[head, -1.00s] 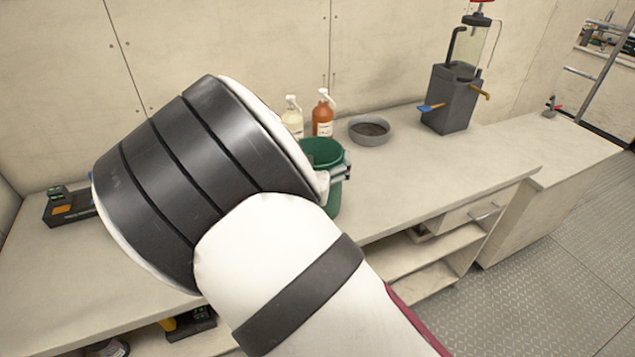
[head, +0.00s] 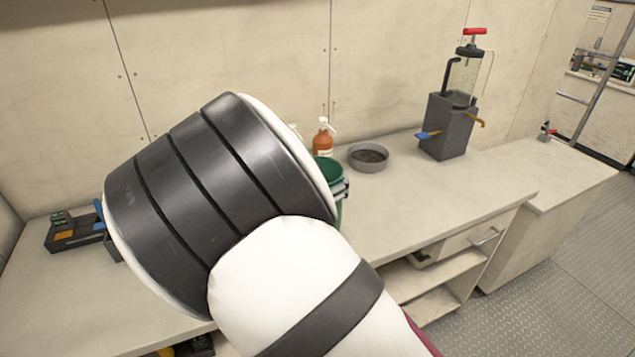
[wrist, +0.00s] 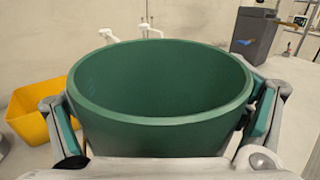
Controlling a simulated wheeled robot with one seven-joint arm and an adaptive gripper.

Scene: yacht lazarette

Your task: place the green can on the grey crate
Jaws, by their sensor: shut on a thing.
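The green can (wrist: 165,138) is a round, open-topped tub that fills the middle of the wrist view. In the head view the can (head: 330,172) shows only partly behind my arm, above or at the bench top. I cannot tell whether its base touches the bench. I cannot make out a grey crate for certain in either view.
The pale bench (head: 430,195) holds an orange pump bottle (head: 323,140), a grey bowl (head: 368,158) and a grey dispenser (head: 449,125). A yellow bin (wrist: 30,112) shows in the wrist view.

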